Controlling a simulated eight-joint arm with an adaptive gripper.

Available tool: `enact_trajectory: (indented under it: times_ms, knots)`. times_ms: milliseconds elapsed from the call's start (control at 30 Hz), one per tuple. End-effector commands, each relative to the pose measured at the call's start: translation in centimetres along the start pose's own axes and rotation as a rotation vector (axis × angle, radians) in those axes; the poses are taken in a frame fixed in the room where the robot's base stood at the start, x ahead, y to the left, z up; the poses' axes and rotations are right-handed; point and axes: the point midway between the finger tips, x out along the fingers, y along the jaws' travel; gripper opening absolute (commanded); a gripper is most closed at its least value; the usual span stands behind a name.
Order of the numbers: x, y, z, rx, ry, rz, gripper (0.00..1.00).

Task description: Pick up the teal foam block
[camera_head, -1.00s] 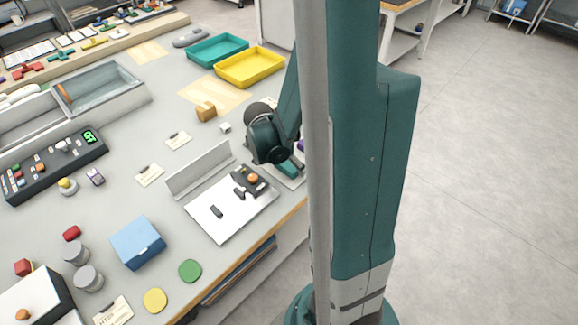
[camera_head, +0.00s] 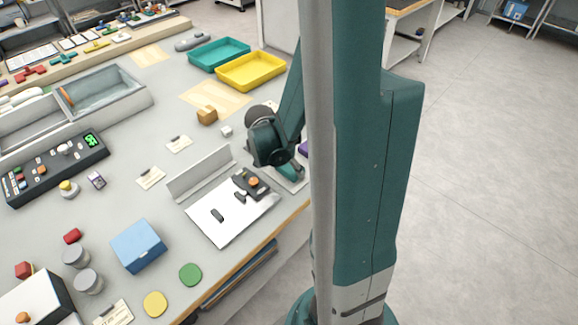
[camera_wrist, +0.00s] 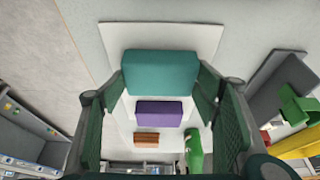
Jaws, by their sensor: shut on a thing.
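The teal foam block (camera_wrist: 160,73) fills the space between the two fingers of my gripper (camera_wrist: 160,80) in the wrist view. The dark green finger pads press on its left and right sides. Behind it a pale board or tray (camera_wrist: 110,45) shows. I cannot tell whether the block is clear of that surface. In the head view my wrist (camera_head: 270,138) is over the bench's right edge, and the block is not clearly told apart from my arm there.
A purple block (camera_wrist: 158,113) and a brown-red block (camera_wrist: 146,138) lie near the teal block. A grey upright strip (camera_head: 200,174) and a white plate with dark parts (camera_head: 215,228) stand left of my gripper. Teal (camera_head: 218,42) and yellow trays (camera_head: 250,84) lie farther back.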

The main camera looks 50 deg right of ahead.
Motion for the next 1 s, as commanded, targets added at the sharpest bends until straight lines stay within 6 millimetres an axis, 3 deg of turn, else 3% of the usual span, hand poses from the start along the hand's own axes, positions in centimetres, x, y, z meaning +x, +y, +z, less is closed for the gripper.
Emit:
enact_trajectory:
  times_ms: [700, 1000]
  knots:
    - [-7.0, 0.0, -2.9, 0.000, 0.001, 0.001, 0.48]
    - [-8.7, 0.0, -3.6, 0.000, 0.001, 0.001, 0.48]
